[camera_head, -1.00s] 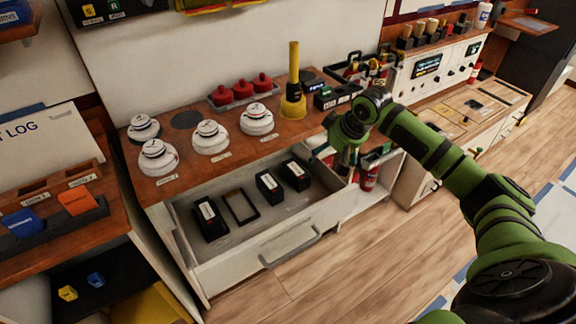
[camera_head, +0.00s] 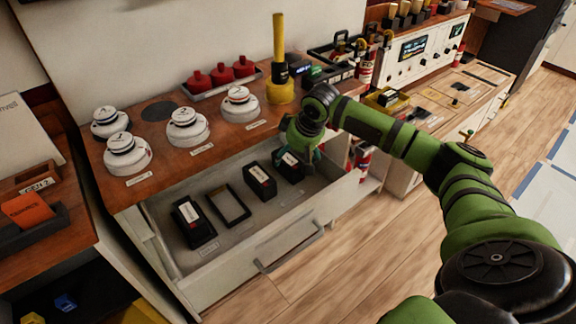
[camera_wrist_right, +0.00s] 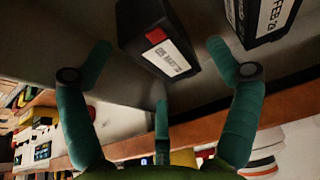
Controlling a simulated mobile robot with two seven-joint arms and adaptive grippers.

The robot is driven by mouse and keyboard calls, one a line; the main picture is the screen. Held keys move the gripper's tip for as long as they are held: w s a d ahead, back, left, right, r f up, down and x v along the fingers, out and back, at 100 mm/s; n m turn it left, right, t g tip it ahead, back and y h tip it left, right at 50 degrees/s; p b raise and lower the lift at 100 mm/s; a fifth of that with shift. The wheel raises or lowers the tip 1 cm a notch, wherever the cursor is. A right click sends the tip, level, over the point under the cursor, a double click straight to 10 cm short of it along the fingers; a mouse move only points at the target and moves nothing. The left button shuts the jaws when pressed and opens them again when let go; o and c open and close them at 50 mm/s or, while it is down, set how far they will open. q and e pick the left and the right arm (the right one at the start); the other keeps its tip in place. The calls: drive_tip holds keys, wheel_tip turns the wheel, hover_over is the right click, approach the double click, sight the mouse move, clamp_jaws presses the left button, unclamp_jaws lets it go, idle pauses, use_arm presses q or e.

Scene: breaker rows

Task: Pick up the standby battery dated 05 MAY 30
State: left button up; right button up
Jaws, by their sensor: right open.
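Several black batteries stand in the open drawer (camera_head: 225,262). The far-right battery (camera_head: 289,168) has a white label and sits below my right gripper (camera_head: 302,150). In the right wrist view this battery (camera_wrist_right: 157,38) shows a red square and a label, partly legible, that appears to read "05 MAY" with an unclear year. My right gripper (camera_wrist_right: 158,62) is open there, its fingers spread around the near end of the battery without visible grip. A neighbouring battery (camera_wrist_right: 262,18) has a label starting "FEB". My left gripper is out of view.
White detectors (camera_head: 187,127), a red-topped tray (camera_head: 222,76) and a yellow tool (camera_head: 280,88) stand on the counter above. The drawer walls surround the batteries.

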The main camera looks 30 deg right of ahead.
sight(291, 157)
drive_tip(key=x, duration=0.3)
drive_tip(key=shift+r, duration=0.1)
drive_tip(key=shift+f+p, duration=0.25)
drive_tip(key=shift+p, duration=0.15)
idle(0.6)
drive_tip(key=shift+c, duration=0.4)
drive_tip(key=c, duration=1.7)
drive_tip(key=shift+r, duration=0.1)
